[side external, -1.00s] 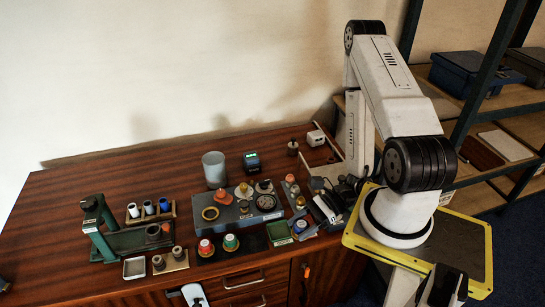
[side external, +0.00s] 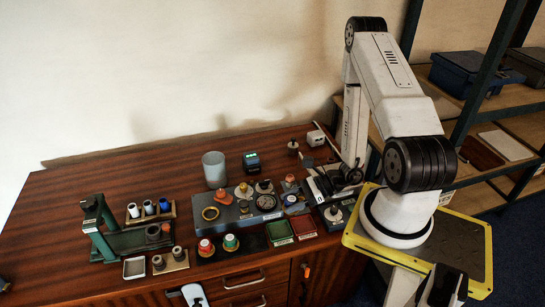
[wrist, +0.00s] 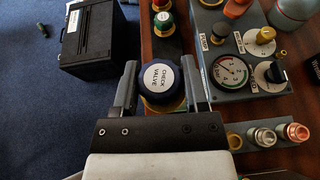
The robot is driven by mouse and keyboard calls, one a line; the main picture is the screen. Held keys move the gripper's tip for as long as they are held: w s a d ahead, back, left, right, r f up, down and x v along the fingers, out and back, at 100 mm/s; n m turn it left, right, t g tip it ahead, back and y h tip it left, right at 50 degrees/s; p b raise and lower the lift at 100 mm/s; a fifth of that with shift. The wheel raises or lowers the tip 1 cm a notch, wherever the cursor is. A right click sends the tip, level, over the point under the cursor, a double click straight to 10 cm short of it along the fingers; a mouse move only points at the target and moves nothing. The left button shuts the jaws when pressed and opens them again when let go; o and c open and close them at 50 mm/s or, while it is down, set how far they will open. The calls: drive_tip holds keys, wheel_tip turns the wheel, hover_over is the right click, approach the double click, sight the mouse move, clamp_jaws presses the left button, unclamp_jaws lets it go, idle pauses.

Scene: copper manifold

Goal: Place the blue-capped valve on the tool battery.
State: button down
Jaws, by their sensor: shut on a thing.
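The blue-capped valve, marked "CHECK VALVE" (wrist: 159,82), is between the two fingers of my gripper (wrist: 160,76) in the wrist view. The fingers are shut on it, one on each side of the round cap. In the side view the blue cap (side external: 291,199) shows at the right end of the grey gauge panel, raised above the bench area, with my gripper beside it on the right. Its lower body is mostly hidden.
The grey gauge panel (wrist: 247,92) lies close to the valve, with knobs standing up. Red-capped (side external: 205,247) and green-capped (side external: 230,242) valves stand in front. A green mat (side external: 279,232) and red mat (side external: 304,226) are bare. A grey cup (side external: 214,168) stands left of the dark box.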

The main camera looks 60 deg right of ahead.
drive_tip(key=w+d+r+m+t+h, duration=0.1)
drive_tip(key=w+d+r+m+h, duration=0.2)
drive_tip(key=w+d, duration=0.4)
drive_tip(key=w+d+r+m+t+h, duration=0.2)
drive_tip(key=w+d+r+m+h, duration=0.1)
drive_tip(key=w+d, duration=0.4)
drive_tip(key=shift+d+r+h, duration=0.3)
drive_tip(key=shift+d+r, duration=0.3)
drive_tip(key=shift+d, duration=0.1)
hover_over(251, 155)
drive_tip(key=s, duration=0.1)
drive_tip(key=f, duration=0.8)
drive_tip(key=shift+s+a+f, duration=0.1)
drive_tip(key=shift+a+f, duration=0.2)
drive_tip(key=shift+a, duration=0.1)
drive_tip(key=shift+w+d+f, duration=0.2)
drive_tip(key=shift+w+f, duration=0.1)
drive_tip(key=shift+f, duration=0.1)
drive_tip(key=shift+w+d+f, duration=0.1)
drive_tip(key=shift+w+f, duration=0.15)
drive_tip(key=shift+f, duration=1.6)
